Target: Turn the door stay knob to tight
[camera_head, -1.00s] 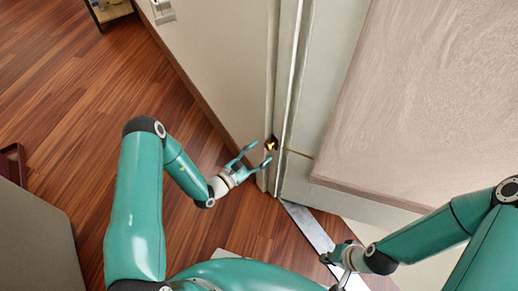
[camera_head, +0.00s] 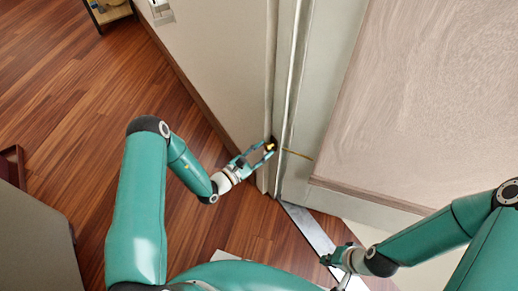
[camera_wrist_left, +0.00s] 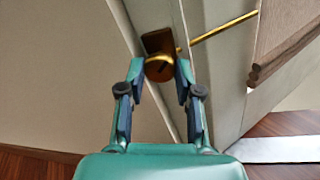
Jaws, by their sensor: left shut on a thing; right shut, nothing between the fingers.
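The brass door stay knob (camera_wrist_left: 159,68) sits on a dark bracket (camera_wrist_left: 157,41) at the door frame. A thin brass rod (camera_wrist_left: 224,27) runs from beside it towards the door; it also shows in the head view (camera_head: 297,154). My left gripper (camera_head: 268,147) is at the knob, its two fingers on either side of it and shut on it; the fingertips (camera_wrist_left: 160,70) show around it in the left wrist view. The fingers partly hide the knob in the head view. My right gripper (camera_head: 329,257) is shut and empty, low over the metal threshold strip, away from the knob.
The door (camera_head: 327,120) with a large pale panel (camera_head: 430,100) fills the right side. A pale wall (camera_head: 220,60) stands left of the frame. A metal strip (camera_head: 308,226) lies on the floor below. Wooden floor (camera_head: 70,100) is open at the left.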

